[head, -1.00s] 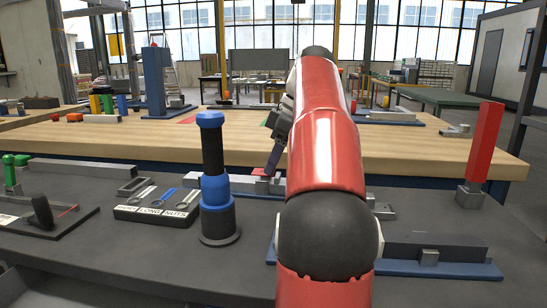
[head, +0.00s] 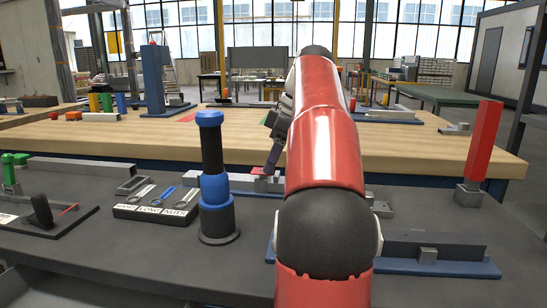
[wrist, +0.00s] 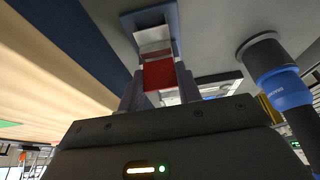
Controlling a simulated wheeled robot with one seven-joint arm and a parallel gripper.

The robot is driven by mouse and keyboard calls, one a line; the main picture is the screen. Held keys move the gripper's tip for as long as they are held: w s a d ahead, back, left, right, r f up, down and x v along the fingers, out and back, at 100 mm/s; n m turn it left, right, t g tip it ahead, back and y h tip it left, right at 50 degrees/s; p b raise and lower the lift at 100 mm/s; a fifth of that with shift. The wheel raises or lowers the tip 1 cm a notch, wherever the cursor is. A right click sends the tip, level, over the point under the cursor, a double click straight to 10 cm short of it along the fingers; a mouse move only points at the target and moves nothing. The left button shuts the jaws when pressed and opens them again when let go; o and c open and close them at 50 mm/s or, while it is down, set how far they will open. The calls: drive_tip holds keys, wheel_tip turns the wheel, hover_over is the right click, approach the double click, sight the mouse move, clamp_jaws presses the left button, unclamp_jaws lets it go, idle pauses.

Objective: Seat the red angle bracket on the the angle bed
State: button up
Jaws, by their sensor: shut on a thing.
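The red angle bracket (wrist: 158,75) is between the two fingers of my gripper (wrist: 160,88) in the wrist view, and the gripper is shut on it. A grey metal block (wrist: 152,38) on a blue plate (wrist: 128,22) lies just beyond the bracket; it looks like the angle bed. I cannot tell whether bracket and block touch. In the head view my gripper (head: 272,164) reaches down behind my red arm, with a bit of the red bracket (head: 259,171) at its tip, low over the grey block (head: 266,184). My arm hides much of this area.
A black and blue post (head: 213,180) stands on the dark table left of my gripper. A tray of wrenches (head: 155,205) lies farther left. A red upright bar (head: 485,142) in a grey holder stands at right. A wooden table (head: 120,135) is behind.

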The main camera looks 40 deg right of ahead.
drive_tip(key=shift+f+b, duration=0.5)
drive_tip(key=shift+f, duration=0.2)
drive_tip(key=o, duration=1.1)
drive_tip(key=shift+c, duration=0.2)
drive_tip(key=shift+o, duration=0.4)
drive_tip(key=o, duration=0.5)
wheel_tip(320, 180, up, 3)
drive_tip(key=p, duration=0.3)
drive_tip(key=shift+f, duration=0.1)
wheel_tip(320, 180, up, 4)
drive_tip(key=shift+r, duration=0.1)
